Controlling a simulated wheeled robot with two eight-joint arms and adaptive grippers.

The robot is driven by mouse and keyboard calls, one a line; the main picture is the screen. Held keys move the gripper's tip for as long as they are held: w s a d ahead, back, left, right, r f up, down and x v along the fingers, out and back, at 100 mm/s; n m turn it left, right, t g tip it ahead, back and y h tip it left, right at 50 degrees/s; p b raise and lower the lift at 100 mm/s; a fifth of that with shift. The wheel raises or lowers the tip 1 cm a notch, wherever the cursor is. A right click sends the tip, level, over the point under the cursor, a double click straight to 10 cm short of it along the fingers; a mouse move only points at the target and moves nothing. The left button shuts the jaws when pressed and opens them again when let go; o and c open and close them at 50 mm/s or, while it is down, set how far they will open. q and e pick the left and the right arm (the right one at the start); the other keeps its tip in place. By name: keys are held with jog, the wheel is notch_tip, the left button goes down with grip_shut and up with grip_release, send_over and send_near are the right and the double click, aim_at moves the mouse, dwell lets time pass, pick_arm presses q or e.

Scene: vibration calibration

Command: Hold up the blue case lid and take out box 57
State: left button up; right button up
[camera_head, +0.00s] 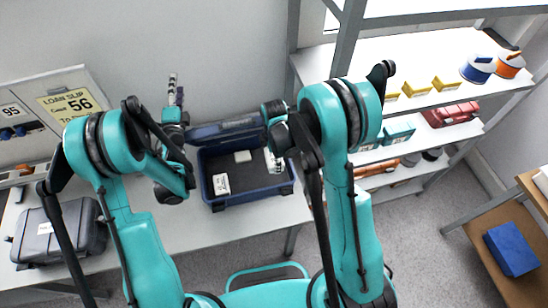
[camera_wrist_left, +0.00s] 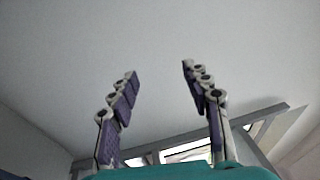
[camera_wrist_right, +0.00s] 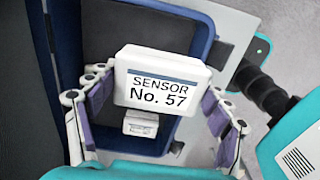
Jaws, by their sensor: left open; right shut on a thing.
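The blue case (camera_head: 284,190) stands on the bench with its lid (camera_head: 225,131) raised at the back. My right gripper (camera_head: 272,158) is over the right part of the case. In the right wrist view, its fingers (camera_wrist_right: 155,100) are shut on box 57 (camera_wrist_right: 162,62), a white box labelled "SENSOR No. 57", above the dark case interior. Another white labelled box (camera_head: 221,184) and a pale block (camera_head: 242,156) lie inside the case. My left gripper (camera_head: 173,84) points up beside the lid's left end, open and empty in the left wrist view (camera_wrist_left: 158,80). I cannot tell whether my left arm touches the lid.
A grey case (camera_head: 58,238) sits at the bench's left. A board with a "56" loan slip (camera_head: 70,103) stands behind. Shelves at the right hold yellow holders (camera_head: 414,88), spools (camera_head: 478,69) and a red case (camera_head: 450,113). A blue box (camera_head: 512,249) sits on a wooden table.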

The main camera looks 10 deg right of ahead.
pick_arm(q)
jog(key=shift+o, duration=0.3)
jog(key=shift+w+d+f, duration=0.1)
jog(key=shift+w+f, duration=0.05)
jog(key=shift+f, duration=0.1)
jog(key=o, duration=0.5)
jog(key=shift+r, duration=0.1)
pick_arm(e)
jog(key=shift+f, duration=0.1)
